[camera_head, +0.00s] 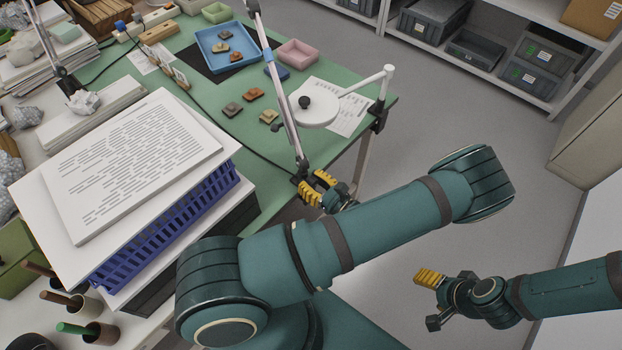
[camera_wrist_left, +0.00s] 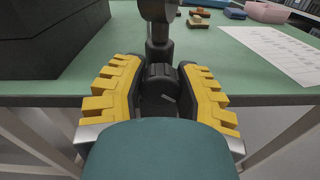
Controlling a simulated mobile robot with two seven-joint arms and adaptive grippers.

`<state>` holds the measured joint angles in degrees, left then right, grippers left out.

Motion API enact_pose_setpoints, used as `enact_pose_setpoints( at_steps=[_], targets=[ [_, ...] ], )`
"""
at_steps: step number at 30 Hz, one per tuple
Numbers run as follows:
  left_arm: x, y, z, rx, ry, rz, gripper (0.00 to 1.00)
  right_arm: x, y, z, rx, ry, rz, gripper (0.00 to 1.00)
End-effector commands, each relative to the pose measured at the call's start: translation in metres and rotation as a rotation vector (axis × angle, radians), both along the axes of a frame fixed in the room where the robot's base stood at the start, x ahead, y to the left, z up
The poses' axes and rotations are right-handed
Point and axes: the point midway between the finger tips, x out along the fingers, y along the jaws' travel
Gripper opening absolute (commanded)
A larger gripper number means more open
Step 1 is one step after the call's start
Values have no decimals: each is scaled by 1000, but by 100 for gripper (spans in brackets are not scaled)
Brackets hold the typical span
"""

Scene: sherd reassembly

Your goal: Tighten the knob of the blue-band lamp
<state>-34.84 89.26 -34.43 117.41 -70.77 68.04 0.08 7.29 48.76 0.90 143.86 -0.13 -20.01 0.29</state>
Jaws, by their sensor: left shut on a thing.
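The blue-band lamp is a thin grey jointed arm with a blue band (camera_head: 268,55), rising from the near edge of the green table. Its dark clamp and knob sit at the table edge, largely covered by my left gripper in the head view. In the left wrist view the black knob (camera_wrist_left: 160,84) is between the yellow fingers of my left gripper (camera_wrist_left: 158,98). My left gripper (camera_head: 316,189) is shut on the knob. My right gripper (camera_head: 432,300) is apart from the table over the floor, fingers spread and empty.
A white round-headed lamp (camera_head: 315,110) is clamped at the table's right corner. A blue tray (camera_head: 225,48), a pink tray (camera_head: 297,53) and several sherds lie on the green table (camera_head: 205,120). A purple basket (camera_head: 165,225) under papers stands left.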

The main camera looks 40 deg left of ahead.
Motion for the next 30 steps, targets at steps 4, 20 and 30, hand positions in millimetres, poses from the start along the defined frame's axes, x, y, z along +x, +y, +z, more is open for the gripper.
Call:
enact_pose_setpoints(
  at_steps=[4, 20, 30],
  targets=[
    [0, 1, 1, 7, 16, 0, 0, 0, 0, 1, 0, 1, 0, 64],
    [0, 1, 1, 6, 14, -1, 66, 0, 0, 0, 0, 1, 0, 64],
    [-3, -34, 1, 4, 14, -4, 66, 0, 0, 0, 0, 1, 0, 64]
  ],
)
